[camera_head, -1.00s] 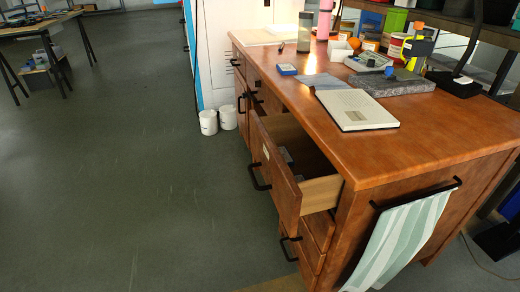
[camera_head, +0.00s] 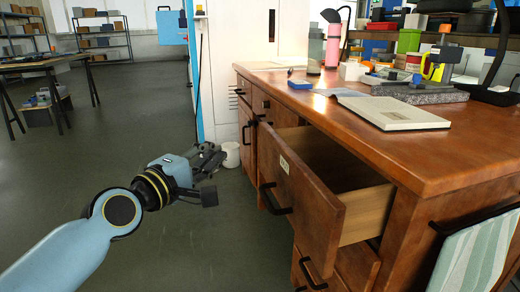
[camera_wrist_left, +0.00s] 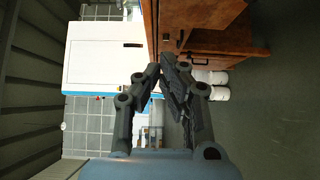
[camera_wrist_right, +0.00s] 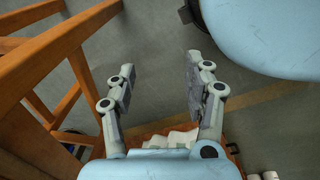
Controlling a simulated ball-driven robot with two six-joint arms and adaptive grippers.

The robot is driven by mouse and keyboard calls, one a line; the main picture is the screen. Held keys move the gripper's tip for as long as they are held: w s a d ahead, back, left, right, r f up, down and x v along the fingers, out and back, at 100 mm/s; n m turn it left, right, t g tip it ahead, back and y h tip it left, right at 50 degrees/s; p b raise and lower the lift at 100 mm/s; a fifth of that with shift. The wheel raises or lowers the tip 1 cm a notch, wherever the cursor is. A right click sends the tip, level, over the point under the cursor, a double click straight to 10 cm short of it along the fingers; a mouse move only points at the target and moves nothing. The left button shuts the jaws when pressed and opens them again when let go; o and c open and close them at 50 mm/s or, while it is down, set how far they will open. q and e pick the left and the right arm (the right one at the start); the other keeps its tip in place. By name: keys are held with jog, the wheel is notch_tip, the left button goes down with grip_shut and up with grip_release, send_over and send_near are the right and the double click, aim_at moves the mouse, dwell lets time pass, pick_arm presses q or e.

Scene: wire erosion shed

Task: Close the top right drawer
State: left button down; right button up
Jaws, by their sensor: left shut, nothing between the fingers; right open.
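The top right drawer (camera_head: 298,194) of the wooden cabinet stands pulled out, its hollow inside showing. Its brown front has a black bar handle (camera_head: 275,198) and a small pale label (camera_head: 284,162). My left gripper (camera_head: 212,160) is to the left of the drawer front, apart from it, over open floor. It is shut and empty; its closed fingers also show in the left wrist view (camera_wrist_left: 168,68), with brown cabinet wood beyond. My right gripper (camera_wrist_right: 157,68) is open and empty in the right wrist view and outside the head view.
The cabinet top (camera_head: 450,150) carries a closed laptop-like slab (camera_head: 390,112), a stone plate (camera_head: 420,94), bottles and tools. A striped towel (camera_head: 475,250) hangs on the cabinet's side. A white pot (camera_head: 231,155) stands on the floor.

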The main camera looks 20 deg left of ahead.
pick_arm(q)
jog(key=b, duration=0.2)
send_near(265, 129)
jog(key=w+a, duration=0.3)
jog(key=shift+w+d+f+b, duration=0.1)
jog(key=shift+w+d+b, duration=0.1)
jog(key=shift+w+d, duration=0.3)
jog(key=shift+w+d+b, duration=0.15)
jog(key=shift+w+d, duration=0.1)
jog(key=shift+d, duration=0.5)
jog(key=shift+w+d+f+b, duration=0.1)
jog(key=shift+w+d+b, duration=0.1)
jog(key=shift+w+d, duration=0.3)
pick_arm(e)
jog(key=w+a+r+t, duration=0.1)
jog(key=w+a+r, duration=0.1)
jog(key=r, duration=0.3)
jog(key=shift+w+r, duration=0.3)
jog(key=shift+w, duration=0.6)
pick_arm(q)
jog(key=shift+s, duration=0.15)
jog(key=shift+d+r, duration=0.1)
jog(key=shift+d, duration=0.05)
